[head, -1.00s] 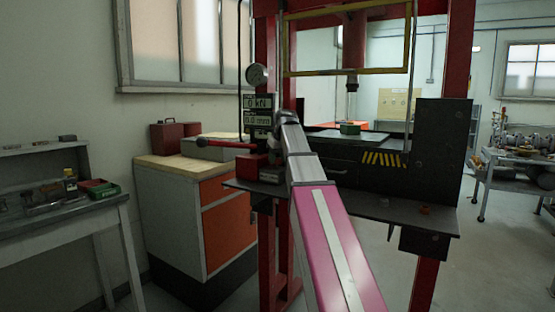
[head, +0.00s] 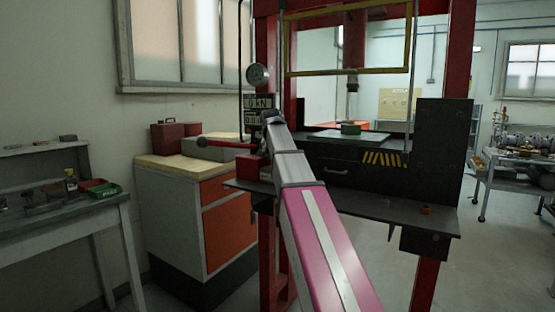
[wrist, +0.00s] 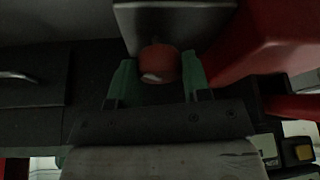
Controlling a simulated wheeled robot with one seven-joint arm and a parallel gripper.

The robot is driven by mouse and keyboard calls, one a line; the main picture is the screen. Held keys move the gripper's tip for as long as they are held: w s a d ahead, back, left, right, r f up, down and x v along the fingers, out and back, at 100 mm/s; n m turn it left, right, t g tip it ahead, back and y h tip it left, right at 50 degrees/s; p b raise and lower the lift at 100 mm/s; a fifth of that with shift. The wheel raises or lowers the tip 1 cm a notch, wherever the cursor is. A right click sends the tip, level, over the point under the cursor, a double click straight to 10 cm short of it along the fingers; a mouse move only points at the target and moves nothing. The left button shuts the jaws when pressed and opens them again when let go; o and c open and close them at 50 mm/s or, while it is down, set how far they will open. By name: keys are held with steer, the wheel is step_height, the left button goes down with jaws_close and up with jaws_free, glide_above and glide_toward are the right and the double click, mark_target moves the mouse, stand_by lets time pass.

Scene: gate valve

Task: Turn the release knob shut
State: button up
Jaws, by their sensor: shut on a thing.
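The release knob (wrist: 163,64) is a round red knob with a pale mark on its near face, in the upper middle of the wrist view. My gripper (wrist: 157,78) has its two green fingers on either side of the knob and is shut on it. In the head view my arm hides the knob and the fingers, close to the left post of the press. How far the knob is turned cannot be told.
The red press frame (head: 459,70) stands ahead, with a dark bed and a yellow guard frame. A red pump block (head: 251,168) with a lever is left of my arm. A cabinet (head: 170,205) and a bench stand at left, a cart (head: 520,180) at right.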

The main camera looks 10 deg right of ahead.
steer(key=m+g+h, duration=0.1)
steer(key=m, duration=0.3)
steer(key=shift+w, duration=0.1)
steer(key=shift+a+m+g+h, duration=0.1)
steer(key=shift+m+g+h, duration=0.4)
steer(key=shift+m, duration=1.3)
steer(key=o, duration=0.9)
steer(key=shift+g, duration=0.3)
steer(key=shift+o, duration=0.2)
steer(key=shift+r, duration=0.1)
